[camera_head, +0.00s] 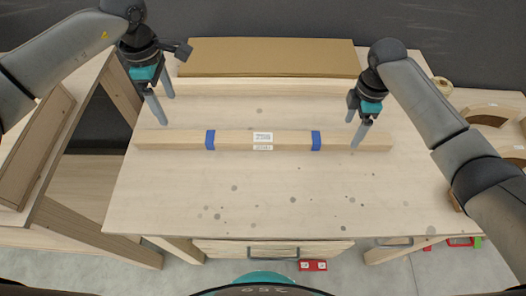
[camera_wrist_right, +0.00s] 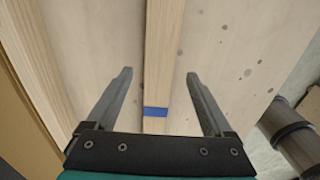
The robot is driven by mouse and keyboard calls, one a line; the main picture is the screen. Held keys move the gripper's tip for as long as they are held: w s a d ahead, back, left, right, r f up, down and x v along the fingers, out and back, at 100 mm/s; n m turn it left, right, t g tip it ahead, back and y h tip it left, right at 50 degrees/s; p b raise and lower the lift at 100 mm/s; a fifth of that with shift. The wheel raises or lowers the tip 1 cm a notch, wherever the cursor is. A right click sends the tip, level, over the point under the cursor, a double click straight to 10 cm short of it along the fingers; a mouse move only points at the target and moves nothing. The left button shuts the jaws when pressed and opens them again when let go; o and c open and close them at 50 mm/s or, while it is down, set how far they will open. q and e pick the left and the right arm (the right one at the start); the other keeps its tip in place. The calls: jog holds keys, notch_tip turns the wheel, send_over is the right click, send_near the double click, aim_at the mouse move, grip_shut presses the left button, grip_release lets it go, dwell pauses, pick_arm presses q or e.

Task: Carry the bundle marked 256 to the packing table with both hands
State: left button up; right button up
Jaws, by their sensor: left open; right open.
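The bundle (camera_head: 180,140), a long pale wooden bar with two blue bands, lies flat across the wooden table (camera_head: 270,205). Its white label (camera_head: 263,137) appears to read 256. My left gripper (camera_head: 165,109) is open and empty, near the bundle's left end, apart from it in the picture. My right gripper (camera_head: 353,134) is open near the right end. In the right wrist view, the bundle (camera_wrist_right: 163,50) and one blue band show between the open fingers (camera_wrist_right: 158,73), with room on both sides. I cannot tell which surface is the packing table.
A brown board (camera_head: 268,57) lies along the table's back, with a pale wooden strip before it. A wooden frame (camera_head: 40,150) stands at left. Curved wooden parts (camera_head: 490,112) lie at right. The table's front is clear except for dark spots.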

notch_tip(320, 180, up, 8)
jog(key=shift+f, duration=0.15)
dwell(0.6)
